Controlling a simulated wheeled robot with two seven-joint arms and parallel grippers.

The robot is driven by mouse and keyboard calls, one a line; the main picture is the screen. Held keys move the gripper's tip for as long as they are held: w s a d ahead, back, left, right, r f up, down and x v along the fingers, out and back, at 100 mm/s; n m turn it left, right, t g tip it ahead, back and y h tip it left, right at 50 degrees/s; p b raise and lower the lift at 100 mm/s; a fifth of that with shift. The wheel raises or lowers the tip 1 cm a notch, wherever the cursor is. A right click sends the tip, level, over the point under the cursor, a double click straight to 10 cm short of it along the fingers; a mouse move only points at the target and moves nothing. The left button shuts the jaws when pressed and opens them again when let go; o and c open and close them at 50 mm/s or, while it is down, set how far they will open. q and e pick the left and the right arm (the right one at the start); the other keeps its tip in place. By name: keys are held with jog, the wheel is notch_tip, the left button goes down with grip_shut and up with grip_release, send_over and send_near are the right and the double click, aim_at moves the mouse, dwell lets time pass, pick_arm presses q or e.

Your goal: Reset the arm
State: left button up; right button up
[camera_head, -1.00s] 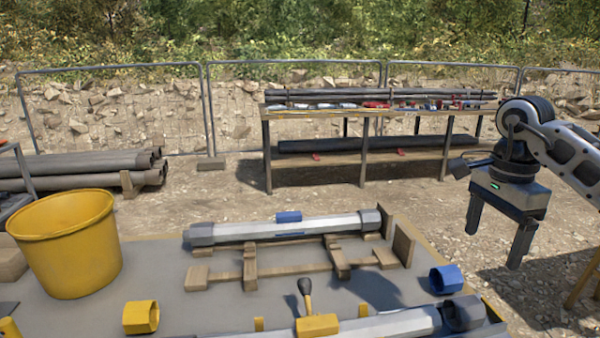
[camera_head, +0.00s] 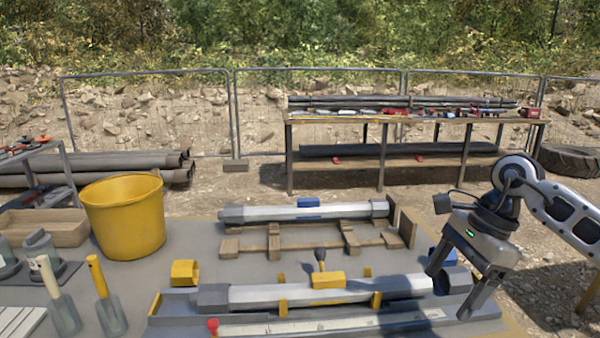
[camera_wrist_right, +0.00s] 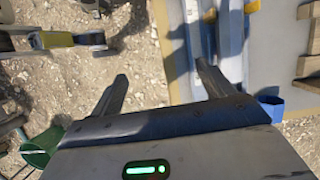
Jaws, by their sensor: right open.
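My right gripper (camera_head: 455,286) is open with nothing between its fingers. It hangs tilted at the right end of the table (camera_head: 200,240), in front of the blue ring (camera_head: 446,257), which it partly hides. In the right wrist view my two fingers (camera_wrist_right: 162,75) are spread apart, one over gravel and the other beside the long grey and blue parts at the table's edge. My left gripper is not in view.
A silver tube (camera_head: 300,211) lies on a wooden rack. A yellow bucket (camera_head: 122,225) and trowels (camera_head: 105,300) are at left. Open gravel (camera_head: 545,235) lies right of the table.

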jog(key=s+a+f+m+t+y, duration=0.1)
jog(key=s+a+m+t+y, duration=0.3)
jog(key=a+m+y, duration=0.55)
jog(key=s+a+f+m+t+y, duration=0.15)
jog(key=a+m+t+y, duration=0.4)
jog(key=a+m, duration=0.6)
jog(key=s+d+f+m+t+h, duration=0.2)
jog(key=d+f+m+t+h, duration=0.15)
jog(key=f+m+h, duration=0.7)
jog(key=s+d+f+m+t+h, duration=0.25)
jog(key=d+f+m+h, duration=0.2)
jog(key=m, duration=1.15)
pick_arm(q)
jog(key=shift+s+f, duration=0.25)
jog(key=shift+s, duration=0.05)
pick_arm(e)
jog(key=s+d+f+m+g, duration=0.2)
jog(key=s+f+m+g, duration=0.2)
jog(key=s+f, duration=0.4)
jog(key=shift+s+f+m+g+h, duration=0.25)
jog(key=shift+s+m+g+h, duration=0.15)
jog(key=shift+m, duration=0.25)
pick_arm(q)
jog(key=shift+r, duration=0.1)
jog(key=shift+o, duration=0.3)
